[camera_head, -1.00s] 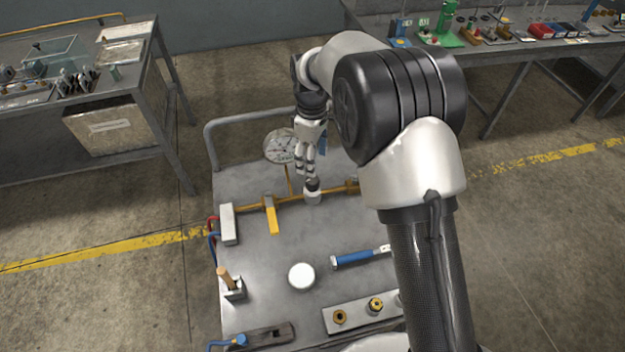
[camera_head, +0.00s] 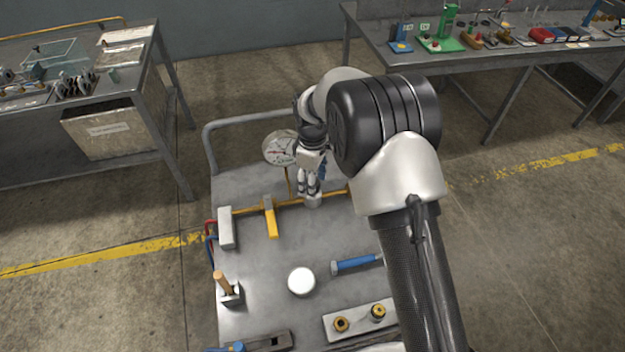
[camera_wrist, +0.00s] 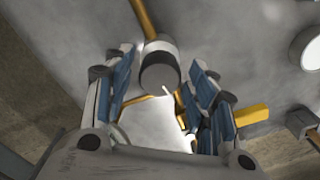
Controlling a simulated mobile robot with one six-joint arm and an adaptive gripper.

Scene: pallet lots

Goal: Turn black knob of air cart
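The air cart (camera_head: 258,285) is a grey-topped cart with a yellow pipe across it. On the pipe sits a pale round valve body (camera_head: 313,201). Its dark knob (camera_wrist: 160,72) shows between my fingers in the wrist view; in the head view my fingers hide it. My gripper (camera_head: 309,190) points down over the valve. In the wrist view my gripper (camera_wrist: 160,60) is open, with a blue-padded finger on each side of the knob and a visible gap to both.
A dial gauge (camera_head: 279,149) stands behind the valve. A yellow lever (camera_head: 271,219) and a grey block (camera_head: 226,228) are to its left. A white disc (camera_head: 301,281) and a blue-handled tool (camera_head: 357,263) lie in front. Benches stand left and right behind.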

